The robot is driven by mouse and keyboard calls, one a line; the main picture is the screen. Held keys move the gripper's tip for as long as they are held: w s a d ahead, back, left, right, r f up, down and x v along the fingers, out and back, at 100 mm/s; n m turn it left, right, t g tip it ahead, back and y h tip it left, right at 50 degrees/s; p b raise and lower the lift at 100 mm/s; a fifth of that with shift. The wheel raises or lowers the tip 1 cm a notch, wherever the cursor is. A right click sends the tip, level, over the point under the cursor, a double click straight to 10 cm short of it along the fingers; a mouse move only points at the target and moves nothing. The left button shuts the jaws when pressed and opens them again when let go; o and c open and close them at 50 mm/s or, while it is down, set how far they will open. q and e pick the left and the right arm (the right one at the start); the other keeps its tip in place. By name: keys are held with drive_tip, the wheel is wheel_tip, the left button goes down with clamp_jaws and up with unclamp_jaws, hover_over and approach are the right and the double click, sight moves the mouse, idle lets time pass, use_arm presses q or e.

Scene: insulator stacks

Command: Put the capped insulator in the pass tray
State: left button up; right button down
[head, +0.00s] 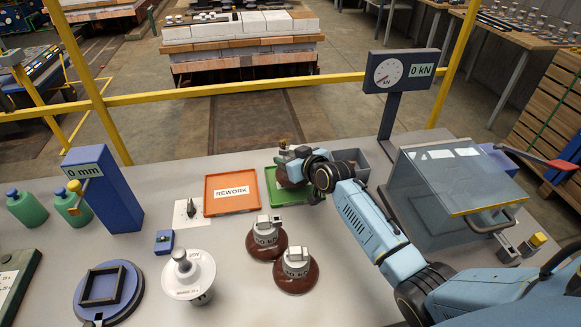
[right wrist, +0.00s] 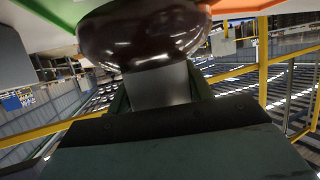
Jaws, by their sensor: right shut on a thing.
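My right gripper (head: 288,162) is shut on a dark brown insulator (head: 284,180). It holds the insulator over the green tray (head: 290,197), which I take for the pass tray. In the right wrist view the insulator's glossy brown disc (right wrist: 145,38) shows beyond the fingers, with a grey metal part between them. The hand covers part of the insulator and tray, so I cannot tell whether the insulator touches the tray. My left gripper is not in view.
An orange tray labelled REWORK (head: 231,206) stands left of the green one. A gauge post (head: 391,115) and a clear-shielded box (head: 450,185) stand right.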

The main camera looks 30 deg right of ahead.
wheel_tip(320, 180, down, 3)
drive_tip(key=shift+r+b, duration=0.2)
drive_tip(key=shift+b, duration=0.15)
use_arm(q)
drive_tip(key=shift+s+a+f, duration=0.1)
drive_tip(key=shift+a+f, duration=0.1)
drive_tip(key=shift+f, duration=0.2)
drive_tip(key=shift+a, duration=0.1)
use_arm(e)
drive_tip(key=shift+f, duration=0.1)
drive_tip(key=c, duration=0.9)
unclamp_jaws()
drive_tip(key=shift+f, duration=0.2)
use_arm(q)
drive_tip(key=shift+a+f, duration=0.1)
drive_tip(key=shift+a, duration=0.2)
use_arm(e)
drive_tip(key=o, duration=0.3)
drive_tip(key=shift+r, duration=0.15)
